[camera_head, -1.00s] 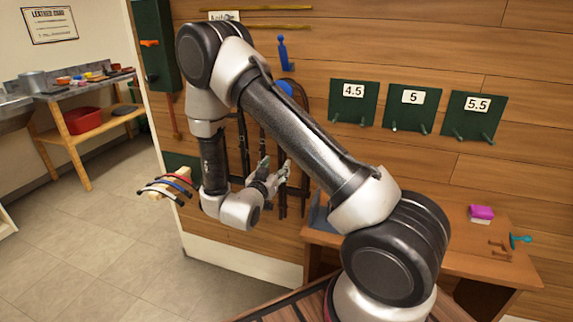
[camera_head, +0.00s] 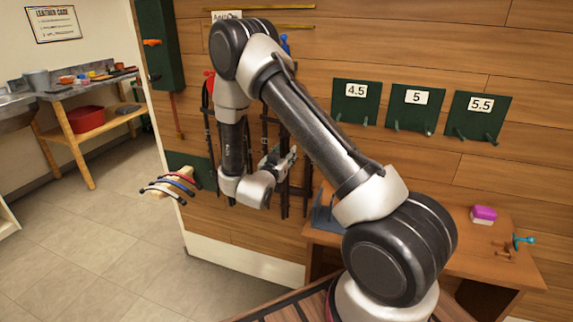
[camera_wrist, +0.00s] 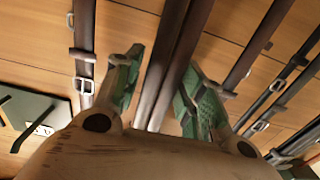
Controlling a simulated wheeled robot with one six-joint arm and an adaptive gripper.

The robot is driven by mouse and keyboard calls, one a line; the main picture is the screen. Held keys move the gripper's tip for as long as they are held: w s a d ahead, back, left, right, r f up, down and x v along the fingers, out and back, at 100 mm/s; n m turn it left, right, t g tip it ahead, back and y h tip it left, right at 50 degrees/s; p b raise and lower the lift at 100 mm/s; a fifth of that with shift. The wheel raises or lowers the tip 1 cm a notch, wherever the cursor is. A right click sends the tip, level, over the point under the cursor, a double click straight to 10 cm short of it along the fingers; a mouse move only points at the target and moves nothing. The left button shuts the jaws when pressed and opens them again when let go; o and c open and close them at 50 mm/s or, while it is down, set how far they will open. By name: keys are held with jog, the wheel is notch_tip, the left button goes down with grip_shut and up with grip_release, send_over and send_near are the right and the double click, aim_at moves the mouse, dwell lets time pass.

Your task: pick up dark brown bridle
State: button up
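Dark straps of several bridles (camera_head: 285,195) hang on the wooden wall, partly hidden behind my arm. My gripper (camera_head: 280,160) is up against these straps in the head view. In the wrist view, brown straps (camera_wrist: 172,62) of a bridle run between the two green-padded fingers of my gripper (camera_wrist: 165,85). The fingers are apart, with a gap visible at the left finger. The top of this bridle is out of the wrist view, and its exact shade against its neighbours is hard to tell.
Other buckled straps (camera_wrist: 84,50) hang close on the left, and more (camera_wrist: 262,60) on the right. A wooden holder with coloured bands (camera_head: 172,184) juts from the wall at left. A wooden table (camera_head: 460,235) stands at right, below green numbered racks (camera_head: 417,108).

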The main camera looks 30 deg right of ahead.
grip_shut()
jog(key=shift+r, duration=0.15)
